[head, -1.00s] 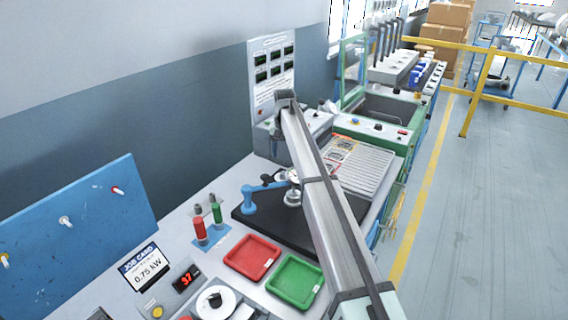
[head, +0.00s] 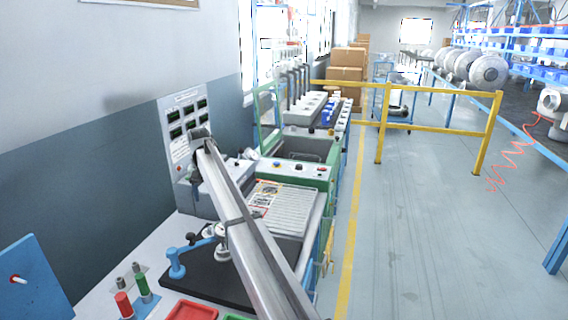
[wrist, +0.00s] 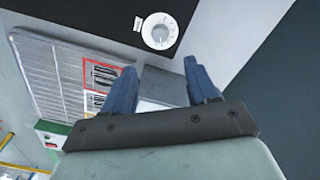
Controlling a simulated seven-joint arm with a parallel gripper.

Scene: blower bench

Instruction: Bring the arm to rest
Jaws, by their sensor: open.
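My gripper (wrist: 158,88) shows in the wrist view with its two blue fingers spread apart and nothing between them. In the head view my arm reaches from the bottom edge up toward the grey panel with dark displays (head: 184,122), and its far end is by that panel. The gripper's fingers cannot be made out in the head view. A round white dial (wrist: 160,32) on a dark surface lies beyond the fingers in the wrist view.
A ribbed light plate (head: 285,205) lies right of my arm. A blue clamp fixture (head: 176,264) stands on a black mat (head: 205,281) to its left. Red (head: 123,304) and green (head: 142,283) cylinders stand nearer. Yellow railing (head: 440,90) borders the open floor (head: 430,220) at right.

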